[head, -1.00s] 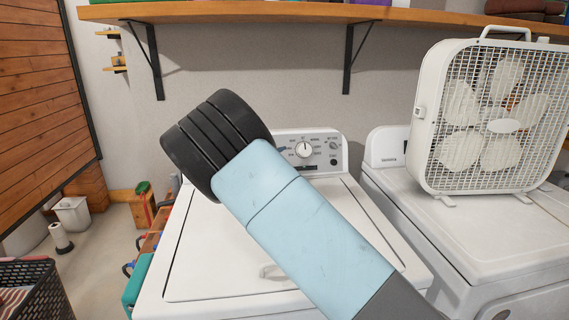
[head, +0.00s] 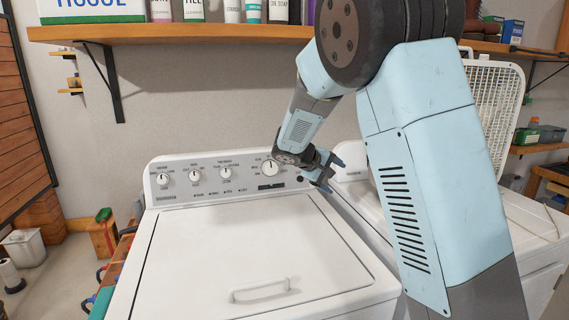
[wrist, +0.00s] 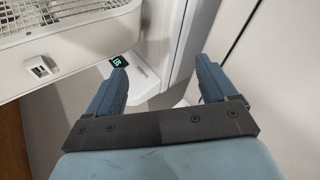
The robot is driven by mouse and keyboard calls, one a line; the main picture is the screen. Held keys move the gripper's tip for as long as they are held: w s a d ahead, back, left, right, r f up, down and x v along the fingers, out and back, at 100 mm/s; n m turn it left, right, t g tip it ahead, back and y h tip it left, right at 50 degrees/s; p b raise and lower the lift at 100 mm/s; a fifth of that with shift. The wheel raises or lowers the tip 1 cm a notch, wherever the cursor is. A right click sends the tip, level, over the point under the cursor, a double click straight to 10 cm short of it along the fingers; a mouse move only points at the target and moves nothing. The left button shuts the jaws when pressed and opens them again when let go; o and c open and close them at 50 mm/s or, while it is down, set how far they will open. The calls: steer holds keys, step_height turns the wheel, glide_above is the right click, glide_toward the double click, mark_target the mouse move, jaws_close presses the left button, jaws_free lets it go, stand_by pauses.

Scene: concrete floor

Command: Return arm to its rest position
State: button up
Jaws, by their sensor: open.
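My arm rises at the right of the head view, bends at a dark joint near the top and comes down to my gripper (head: 325,172). My gripper is in front of the right end of the washer's control panel. In the wrist view my gripper (wrist: 162,82) shows two blue fingers spread wide apart with nothing between them. Past the fingers are a white surface and a small lit green display (wrist: 117,61).
A white top-load washer (head: 255,250), lid shut, stands in front. A wooden shelf (head: 190,34) with bottles and boxes runs above. A white box fan (head: 497,95) stands behind my arm on the machine at right; the fan also fills the wrist view's upper left (wrist: 60,50).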

steer(key=s+d+r+m+g+y, duration=0.1)
steer(key=s+d+r+m+y, duration=0.3)
steer(key=s, duration=0.6)
steer(key=s+d+r+m+g+y, duration=0.1)
steer(key=s+d+r, duration=0.2)
steer(key=s+d, duration=0.5)
steer(key=s+a+m+t+y, duration=0.1)
steer(key=s, duration=0.9)
steer(key=s+a+r+m+y, duration=0.1)
steer(key=s+a+y, duration=0.1)
steer(key=s, duration=0.8)
steer(key=shift+r+m+t+y, duration=0.3)
steer(key=shift+t, duration=0.1)
